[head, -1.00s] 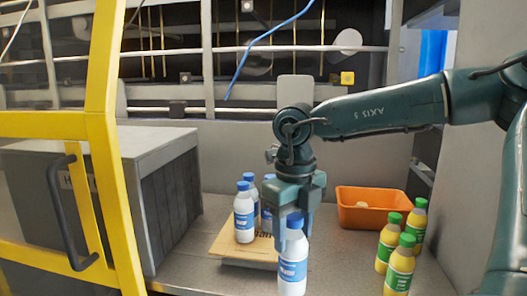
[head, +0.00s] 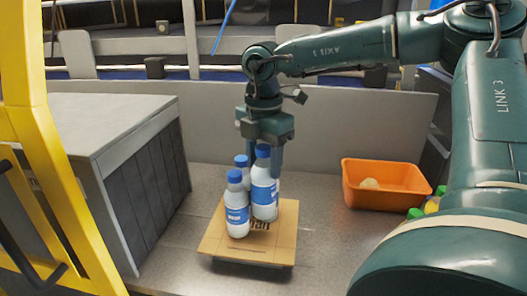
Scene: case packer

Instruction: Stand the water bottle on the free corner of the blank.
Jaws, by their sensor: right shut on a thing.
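The blank (head: 270,247) is a flat tan board with dark print, lying on the worktop. A water bottle with a blue cap and blue label (head: 264,190) is in my right gripper (head: 264,155), whose fingers are shut around it near the cap. The bottle is upright over the blank; I cannot tell whether its base touches the board. Another water bottle (head: 237,212) stands on the left of the blank, and one behind it (head: 242,163) is partly hidden. Any bottle behind the held one is mostly hidden. The near right corner of the blank is bare. My left gripper is not in view.
An orange bin (head: 384,199) with a pale item inside stands at the right. Green-capped bottles (head: 418,213) show partly behind my right arm. A grey box-like unit (head: 115,170) and a yellow door frame (head: 65,190) stand at the left. Bare worktop lies right of the blank.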

